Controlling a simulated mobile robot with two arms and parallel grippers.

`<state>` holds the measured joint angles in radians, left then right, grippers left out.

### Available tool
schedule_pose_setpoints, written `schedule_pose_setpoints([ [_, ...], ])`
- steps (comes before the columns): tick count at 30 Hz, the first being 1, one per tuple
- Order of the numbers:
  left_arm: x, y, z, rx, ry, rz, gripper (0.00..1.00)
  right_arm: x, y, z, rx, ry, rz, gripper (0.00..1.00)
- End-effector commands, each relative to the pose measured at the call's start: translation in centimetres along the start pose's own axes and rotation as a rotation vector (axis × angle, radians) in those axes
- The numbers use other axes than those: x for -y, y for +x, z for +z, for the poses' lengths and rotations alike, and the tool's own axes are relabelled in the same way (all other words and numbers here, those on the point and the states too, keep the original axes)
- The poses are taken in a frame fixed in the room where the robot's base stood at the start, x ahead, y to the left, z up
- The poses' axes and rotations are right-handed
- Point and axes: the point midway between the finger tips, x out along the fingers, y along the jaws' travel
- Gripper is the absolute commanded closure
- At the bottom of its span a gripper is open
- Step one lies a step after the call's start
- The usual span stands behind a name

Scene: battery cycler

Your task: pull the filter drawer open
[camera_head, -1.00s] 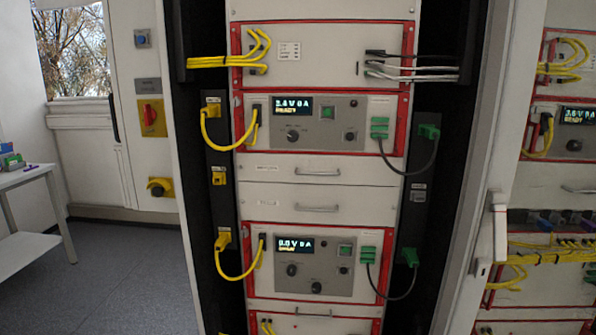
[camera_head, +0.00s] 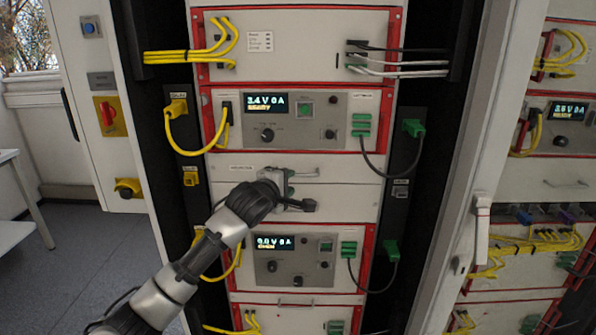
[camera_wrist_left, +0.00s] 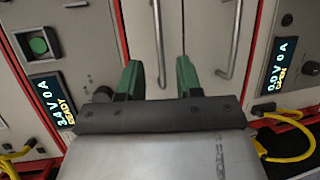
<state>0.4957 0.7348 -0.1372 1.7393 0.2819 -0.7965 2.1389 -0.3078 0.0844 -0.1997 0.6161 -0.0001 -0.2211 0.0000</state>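Two plain white drawer fronts sit between the two powered units in the middle rack. The upper drawer (camera_head: 340,165) has a horizontal metal handle (camera_head: 306,173) and a small label at its left, too small to read. The lower drawer (camera_head: 350,201) is partly hidden by my gripper. Both look closed. My left gripper (camera_head: 290,189) is in front of them. In the left wrist view its green fingers (camera_wrist_left: 159,78) are apart and empty. The upper drawer's handle (camera_wrist_left: 158,40) appears between them; contact cannot be told. The lower handle (camera_wrist_left: 233,40) lies right of the fingers.
Units with displays sit above (camera_head: 305,105) and below (camera_head: 300,258) the drawers. Yellow cables (camera_head: 172,135) loop at their left, dark cables with green plugs (camera_head: 412,127) at their right. An open cabinet door (camera_head: 85,110) stands left, and a second rack (camera_head: 555,185) stands right.

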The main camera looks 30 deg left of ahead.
Motion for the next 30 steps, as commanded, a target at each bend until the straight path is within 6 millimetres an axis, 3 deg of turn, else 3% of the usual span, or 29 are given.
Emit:
schedule_pose_setpoints([
  [6, -0.3, 4.0, 0.0, -0.001, 0.0, -0.002, 0.65, -0.2, -1.7, -1.0, -0.013, 0.001, 0.002, 0.38],
  [12, -0.2, 6.2, 0.0, 0.0, 0.001, -0.001, 0.65, -0.1, -2.4, -1.1, -0.015, 0.002, 0.0, 0.38],
  [26, 0.1, 7.2, 0.0, 0.001, 0.002, 0.0, 0.65, 0.5, -2.5, -1.2, -0.017, 0.004, -0.007, 0.38],
  [30, 0.1, 7.2, 0.0, 0.0, 0.002, 0.0, 0.85, 0.5, -2.5, -1.2, -0.016, 0.004, -0.007, 0.38],
])
